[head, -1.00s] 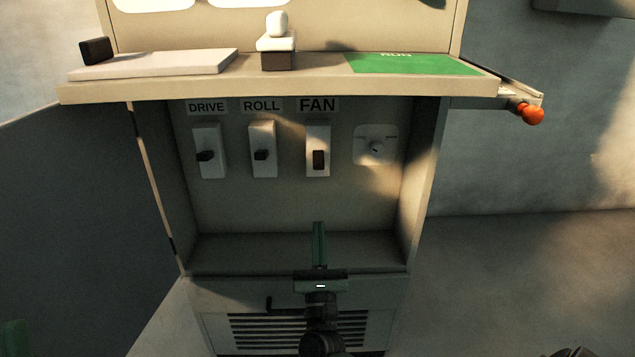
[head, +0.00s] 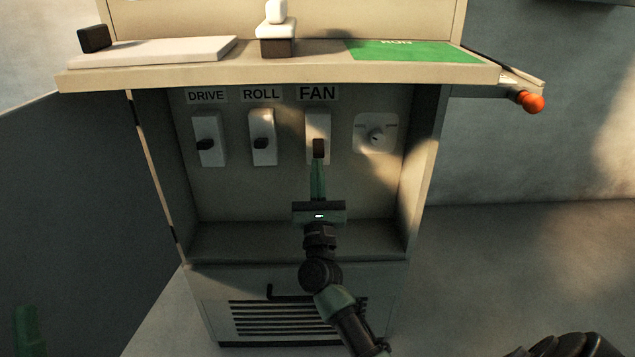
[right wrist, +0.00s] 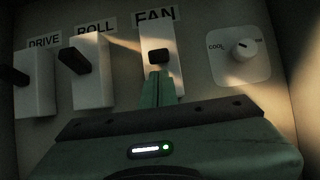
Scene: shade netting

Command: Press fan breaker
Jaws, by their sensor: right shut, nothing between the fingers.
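The fan breaker (head: 317,122) is a white plate with a dark toggle under the FAN label (head: 318,93), on the cabinet's recessed back panel. Its toggle (head: 318,148) is at the lower part of the plate. My right gripper (head: 318,166) has its green fingers shut and empty, with the tips just below the toggle. In the right wrist view the fingertips (right wrist: 159,74) overlap the lower part of the fan breaker plate (right wrist: 151,36), just under its toggle (right wrist: 159,55). I cannot tell whether they touch. A green part of my left gripper (head: 28,332) shows at the lower left.
The drive breaker (head: 207,128) and roll breaker (head: 262,123) stand to the left, a round knob (head: 376,138) to the right. A shelf (head: 280,77) overhangs the recess. The recess floor (head: 240,240) is clear. An orange ball-ended lever (head: 531,103) sticks out at right.

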